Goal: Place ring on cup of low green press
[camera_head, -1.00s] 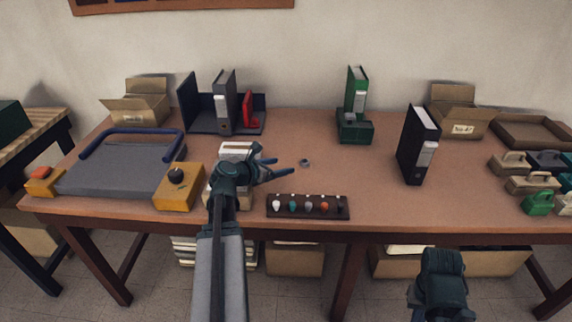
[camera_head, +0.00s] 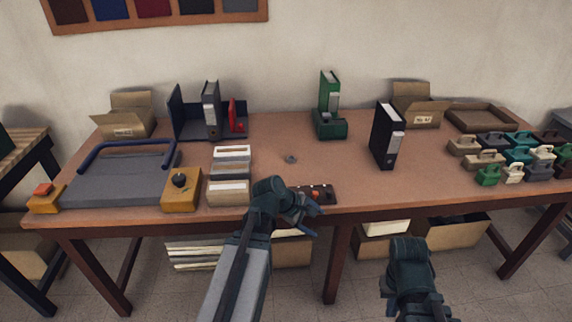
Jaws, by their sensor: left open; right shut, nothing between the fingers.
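A small grey ring (camera_head: 291,158) lies alone on the middle of the brown table. A low green unit (camera_head: 330,126) stands at the back centre with a tall green binder-like part rising from it. Small green handled blocks (camera_head: 488,176) are at the right; I cannot tell which green thing is the press, and no cup can be made out. My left gripper (camera_head: 307,201) is open and empty over the dark strip near the front edge, nearer me than the ring. My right gripper (camera_head: 408,255) is in front of the table, shut and empty; its fingertips are not clear.
The dark strip (camera_head: 322,193) with coloured knobs is partly hidden by my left gripper. A black binder (camera_head: 387,136) stands right of the ring. White-topped boxes (camera_head: 231,160) and a grey board (camera_head: 125,178) are at the left. The table around the ring is clear.

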